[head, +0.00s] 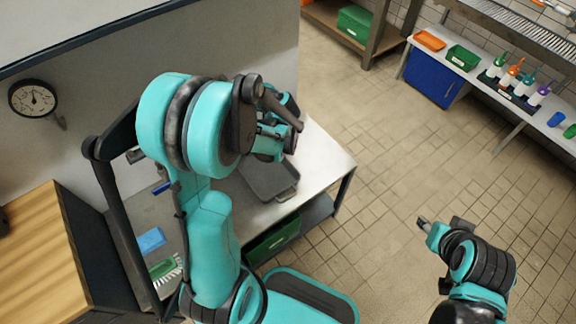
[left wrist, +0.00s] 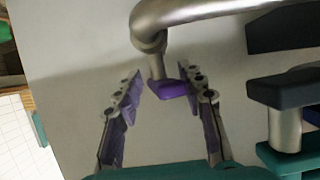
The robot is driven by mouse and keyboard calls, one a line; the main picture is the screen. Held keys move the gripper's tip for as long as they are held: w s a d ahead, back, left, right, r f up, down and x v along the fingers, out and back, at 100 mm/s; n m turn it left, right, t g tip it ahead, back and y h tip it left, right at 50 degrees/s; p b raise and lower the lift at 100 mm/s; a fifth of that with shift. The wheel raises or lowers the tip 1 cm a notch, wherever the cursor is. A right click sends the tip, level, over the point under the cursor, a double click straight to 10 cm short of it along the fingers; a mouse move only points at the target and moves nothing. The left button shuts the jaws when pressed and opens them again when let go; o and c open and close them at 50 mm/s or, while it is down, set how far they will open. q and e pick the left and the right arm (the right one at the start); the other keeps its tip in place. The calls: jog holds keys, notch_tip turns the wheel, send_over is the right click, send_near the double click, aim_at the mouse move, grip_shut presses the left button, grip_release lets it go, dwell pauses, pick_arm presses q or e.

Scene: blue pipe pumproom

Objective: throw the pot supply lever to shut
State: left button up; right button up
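In the left wrist view a bent metal pipe (left wrist: 215,14) ends in a short stem with a small purple piece (left wrist: 174,89), which looks like a lever handle; no label shows. My left gripper (left wrist: 168,85) is open, with one finger on each side of the purple piece and a visible gap to both. Whether the fingertips reach its depth is unclear. In the head view my left arm covers the lever, and the left fingers are hard to make out. My right gripper (head: 426,225) hangs over the floor, away from the lever; its fingers are too small to judge.
A steel table (head: 325,165) holds a dark tray (head: 268,180), a blue sponge (head: 151,240) and a green brush (head: 165,267). A gauge (head: 33,98) is on the wall panel at left. A bench (head: 490,88) with bottles stands at right. Tiled floor between is clear.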

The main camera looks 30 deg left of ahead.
pick_arm(q)
jog(key=p+v, duration=0.2)
jog(key=v, duration=0.6)
jog(key=s+d+f+m+h+b, duration=0.2)
jog(key=s+d+m+h, duration=0.3)
jog(key=d, duration=0.4)
jog(key=s+d+f+m+h+b, duration=0.3)
jog(key=s+d+m+h, duration=0.3)
jog(key=s+d, duration=0.3)
jog(key=shift+s+d+m+t, duration=0.4)
jog(key=shift+d, duration=0.05)
